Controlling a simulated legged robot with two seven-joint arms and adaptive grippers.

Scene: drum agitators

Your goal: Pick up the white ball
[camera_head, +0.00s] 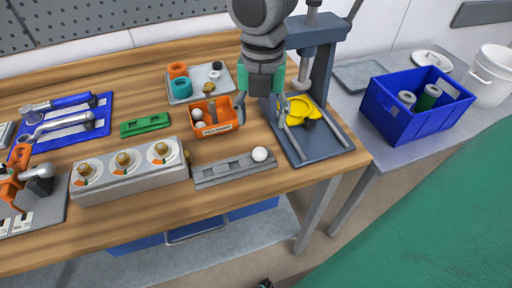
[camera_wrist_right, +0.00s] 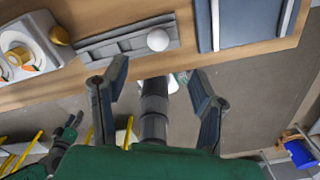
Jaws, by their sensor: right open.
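The white ball (camera_head: 260,154) rests at the right end of a grey slotted rail (camera_head: 222,172) near the table's front edge. It also shows in the right wrist view (camera_wrist_right: 158,39), beyond the fingertips. My right gripper (camera_head: 262,112) is open and empty, with its fingers pointing down above the table, behind the ball in the head view. In the right wrist view its fingers (camera_wrist_right: 158,85) are spread apart. A dark jaw-like part at the lower left of the wrist view may be my left gripper (camera_wrist_right: 68,132); its state is unclear.
An orange bin (camera_head: 224,130) holding another white ball (camera_head: 197,114) stands left of the right gripper. A grey press (camera_head: 325,75) with a yellow part (camera_head: 297,115) stands right. A dial block (camera_head: 130,188) sits left of the rail. A blue crate (camera_head: 390,125) stands on the side table.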

